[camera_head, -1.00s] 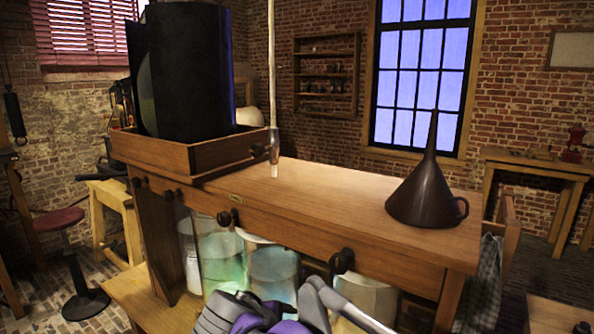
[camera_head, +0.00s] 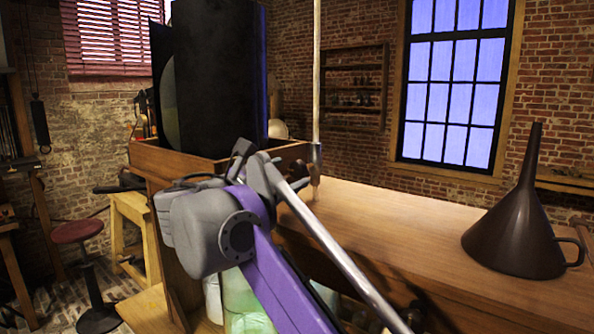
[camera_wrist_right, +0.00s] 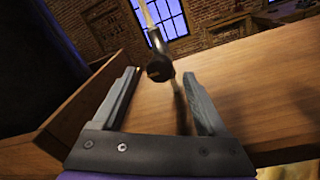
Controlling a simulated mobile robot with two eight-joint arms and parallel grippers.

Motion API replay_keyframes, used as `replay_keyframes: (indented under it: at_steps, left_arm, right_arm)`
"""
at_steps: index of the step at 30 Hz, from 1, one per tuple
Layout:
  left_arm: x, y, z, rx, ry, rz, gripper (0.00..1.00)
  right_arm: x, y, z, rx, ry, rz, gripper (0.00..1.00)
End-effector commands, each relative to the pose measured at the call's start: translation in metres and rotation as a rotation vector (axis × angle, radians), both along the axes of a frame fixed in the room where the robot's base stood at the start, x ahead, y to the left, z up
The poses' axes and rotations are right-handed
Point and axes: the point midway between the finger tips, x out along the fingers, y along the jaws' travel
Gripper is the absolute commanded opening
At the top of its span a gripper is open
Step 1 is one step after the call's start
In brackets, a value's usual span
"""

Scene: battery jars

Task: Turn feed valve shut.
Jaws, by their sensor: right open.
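The feed valve shows in the right wrist view as a dark round knob (camera_wrist_right: 160,69) on a thin upright pipe (camera_wrist_right: 146,18). My right gripper (camera_head: 247,158) is at the tray's front corner, left of the pipe. In the right wrist view the right gripper (camera_wrist_right: 159,77) is open and empty, with the knob lying ahead between its fingertips. I cannot tell whether they touch. My left gripper is not in view.
A wooden tray (camera_head: 165,161) holding a large black cylinder (camera_head: 217,80) stands on the bench's left end. A dark funnel (camera_head: 515,235) stands on the bench top (camera_head: 400,225) at right. Glass jars (camera_head: 243,297) stand below. The middle of the bench top is clear.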

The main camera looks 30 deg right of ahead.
Motion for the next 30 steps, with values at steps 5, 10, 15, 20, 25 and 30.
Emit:
replay_keyframes:
  at_steps: [5, 10, 15, 20, 25, 30]
  left_arm:
    - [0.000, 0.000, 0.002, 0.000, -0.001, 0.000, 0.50]
    - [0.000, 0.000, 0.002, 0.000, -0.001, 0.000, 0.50]
    - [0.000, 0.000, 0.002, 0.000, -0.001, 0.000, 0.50]
    - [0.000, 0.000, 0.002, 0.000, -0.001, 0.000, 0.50]
    - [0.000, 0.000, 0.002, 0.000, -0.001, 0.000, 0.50]
    - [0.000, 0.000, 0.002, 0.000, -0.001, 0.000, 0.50]
  right_arm:
    - [0.012, -0.025, 0.000, 0.000, 0.000, -0.002, 0.75]
    - [0.018, -0.035, 0.000, 0.000, -0.001, 0.000, 0.75]
    - [0.018, -0.036, 0.000, 0.001, -0.001, 0.001, 0.75]
    - [0.018, -0.036, 0.000, 0.001, 0.000, 0.000, 0.68]
    - [0.018, -0.036, 0.000, 0.001, 0.000, 0.000, 0.37]
    - [0.018, -0.036, 0.000, 0.001, -0.001, 0.001, 0.07]
